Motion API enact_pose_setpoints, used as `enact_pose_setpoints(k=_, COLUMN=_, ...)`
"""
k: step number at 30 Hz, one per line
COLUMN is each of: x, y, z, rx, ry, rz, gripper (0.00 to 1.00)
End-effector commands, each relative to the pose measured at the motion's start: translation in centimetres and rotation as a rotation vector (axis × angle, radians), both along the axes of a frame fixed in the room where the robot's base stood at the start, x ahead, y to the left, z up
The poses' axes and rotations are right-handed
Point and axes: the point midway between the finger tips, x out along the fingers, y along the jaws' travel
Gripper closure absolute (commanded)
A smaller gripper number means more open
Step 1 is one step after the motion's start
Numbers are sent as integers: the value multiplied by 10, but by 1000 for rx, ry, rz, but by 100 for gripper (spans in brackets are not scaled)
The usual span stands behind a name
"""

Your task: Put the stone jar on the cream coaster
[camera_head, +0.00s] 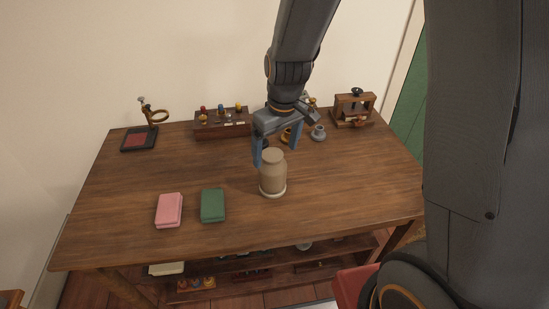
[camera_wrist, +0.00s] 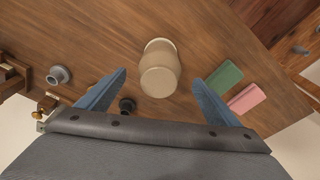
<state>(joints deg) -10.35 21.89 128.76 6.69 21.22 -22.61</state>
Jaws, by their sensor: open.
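The stone jar (camera_head: 272,172) is beige and stands upright in the middle of the wooden table. The cream coaster (camera_head: 273,192) shows as a pale rim under the jar's base, and most of it is hidden by the jar. My gripper (camera_head: 272,154) is open behind the jar in the head view, with blue fingers. In the wrist view the jar (camera_wrist: 160,68) lies ahead of and between the spread fingers of my gripper (camera_wrist: 160,82), with clear gaps on both sides. Neither finger appears to touch it there.
A pink block (camera_head: 169,210) and a green block (camera_head: 213,205) lie to the left of the jar. A wooden rack (camera_head: 222,124), a grey pot (camera_head: 319,133) and a small wooden press (camera_head: 353,110) stand along the back. The table's right front is clear.

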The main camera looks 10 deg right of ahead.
Motion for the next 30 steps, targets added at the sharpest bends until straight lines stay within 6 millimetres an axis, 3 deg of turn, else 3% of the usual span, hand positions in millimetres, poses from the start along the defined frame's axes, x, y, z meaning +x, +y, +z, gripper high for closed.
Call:
enact_pose_setpoints(k=4, x=-3, y=-2, z=8, rx=0, ry=0, rz=-6, gripper=14)
enact_pose_setpoints(k=7, x=-15, y=-15, z=17, rx=-1, ry=3, rz=-56, gripper=14)
enact_pose_setpoints(k=15, x=-91, y=-76, z=46, rx=-4, ry=26, rz=-348, gripper=14)
enact_pose_setpoints(k=19, x=-117, y=-90, z=51, rx=-5, ry=32, rz=-439, gripper=14)
enact_pose_setpoints(k=30, x=-126, y=-95, z=52, rx=-7, ry=37, rz=-471, gripper=14)
